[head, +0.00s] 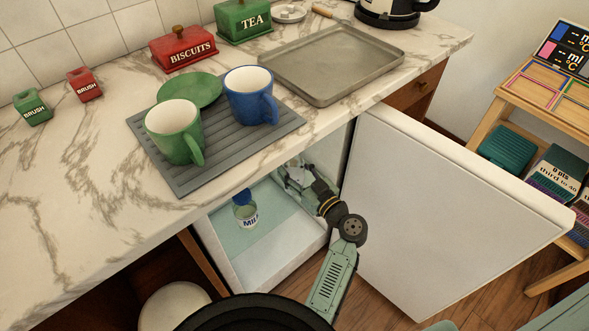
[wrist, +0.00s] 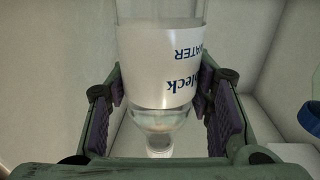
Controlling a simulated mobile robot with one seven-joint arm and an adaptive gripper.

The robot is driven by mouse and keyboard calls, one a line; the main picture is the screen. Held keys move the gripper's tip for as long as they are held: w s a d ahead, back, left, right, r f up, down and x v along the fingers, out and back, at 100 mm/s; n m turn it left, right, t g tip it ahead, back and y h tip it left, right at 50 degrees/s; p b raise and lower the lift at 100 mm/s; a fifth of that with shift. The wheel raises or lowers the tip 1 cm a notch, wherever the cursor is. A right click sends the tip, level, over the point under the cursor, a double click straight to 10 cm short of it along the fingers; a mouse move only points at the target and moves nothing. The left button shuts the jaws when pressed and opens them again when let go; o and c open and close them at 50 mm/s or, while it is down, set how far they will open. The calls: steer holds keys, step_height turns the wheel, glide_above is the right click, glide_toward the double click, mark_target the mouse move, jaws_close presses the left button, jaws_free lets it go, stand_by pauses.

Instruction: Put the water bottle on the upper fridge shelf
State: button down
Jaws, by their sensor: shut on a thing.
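The water bottle (wrist: 165,75) is clear with a white label and blue print, which reads upside down in the wrist view. My gripper (wrist: 163,90) is shut on it, with a dark pad on each side. In the head view my gripper (head: 296,178) is inside the open fridge, near its back right. The bottle is hard to make out there. A pale green fridge shelf (head: 275,215) shows below and left of my gripper. I cannot tell whether the bottle touches the shelf.
A milk container (head: 246,216) with a blue cap stands on the left of the shelf; its blue edge shows at right in the wrist view (wrist: 314,115). The fridge door (head: 450,210) stands open to the right of my arm. The countertop (head: 90,190) overhangs the fridge.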

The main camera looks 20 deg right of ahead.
mark_target(301, 176)
steer(key=c, duration=0.8)
jaws_free()
steer(key=shift+f, duration=0.1)
steer(key=shift+o, duration=0.2)
steer(key=shift+r, duration=0.3)
steer(key=v, duration=0.2)
steer(key=b+v, duration=0.1)
steer(key=v, duration=0.3)
steer(key=shift+s+d+f+b, duration=0.1)
steer(key=shift+s+f+b, duration=0.15)
steer(key=shift+b, duration=0.15)
steer(key=shift+s+d+r, duration=0.1)
steer(key=shift+s+d, duration=0.05)
steer(key=shift+s, duration=0.35)
